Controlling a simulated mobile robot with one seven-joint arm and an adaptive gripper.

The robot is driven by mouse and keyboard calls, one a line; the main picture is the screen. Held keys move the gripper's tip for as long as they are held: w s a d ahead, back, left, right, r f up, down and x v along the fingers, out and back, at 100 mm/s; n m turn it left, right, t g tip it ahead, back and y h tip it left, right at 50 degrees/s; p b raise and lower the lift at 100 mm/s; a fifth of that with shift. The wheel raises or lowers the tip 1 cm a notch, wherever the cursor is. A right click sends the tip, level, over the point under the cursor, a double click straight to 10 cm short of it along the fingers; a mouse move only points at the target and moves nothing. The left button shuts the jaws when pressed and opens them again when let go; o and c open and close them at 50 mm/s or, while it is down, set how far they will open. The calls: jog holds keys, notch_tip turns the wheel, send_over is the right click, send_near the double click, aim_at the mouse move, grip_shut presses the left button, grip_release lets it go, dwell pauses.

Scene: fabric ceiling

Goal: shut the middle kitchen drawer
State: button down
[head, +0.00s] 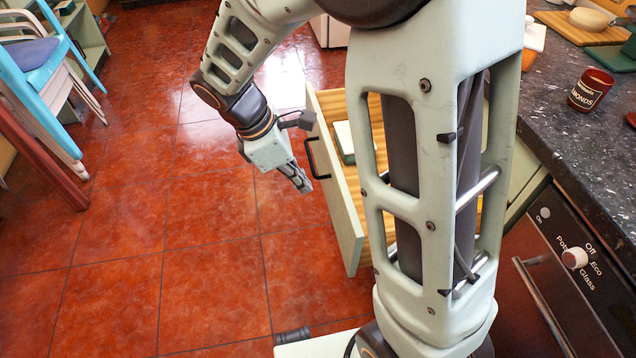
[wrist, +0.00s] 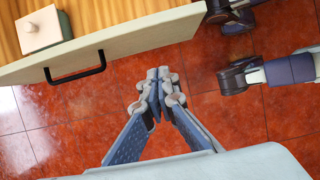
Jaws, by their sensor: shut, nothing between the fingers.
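An open kitchen drawer (head: 336,190) with a pale front, a black bar handle (head: 314,158) and a wooden inside sticks out behind my arm. Which drawer of the stack it is cannot be told. The wrist view shows its front (wrist: 135,42) and handle (wrist: 75,73) at upper left. A small green box with a white lid (wrist: 42,27) lies inside the drawer. My gripper (head: 304,185) is shut and empty, just left of the drawer front near the handle. Its closed fingertips (wrist: 158,76) also show below the front's edge, apart from it. My arm hides much of the drawer.
A dark speckled counter (head: 560,110) with a red jar (head: 590,90) and boards runs along the right, above an appliance with a knob (head: 574,257). Stacked chairs (head: 45,80) stand at far left. The red tiled floor (head: 170,220) between is clear.

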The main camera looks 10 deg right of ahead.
aim_at(344, 206)
jog(key=d+f+b, duration=0.3)
jog(key=d+f, duration=0.4)
jog(key=f, duration=0.1)
jog(key=shift+d, duration=0.15)
jog(key=shift+d+r, duration=0.1)
jog(key=shift+d, duration=0.35)
jog(key=d+p, duration=1.1)
jog(key=d, duration=2.2)
jog(key=shift+a, duration=0.1)
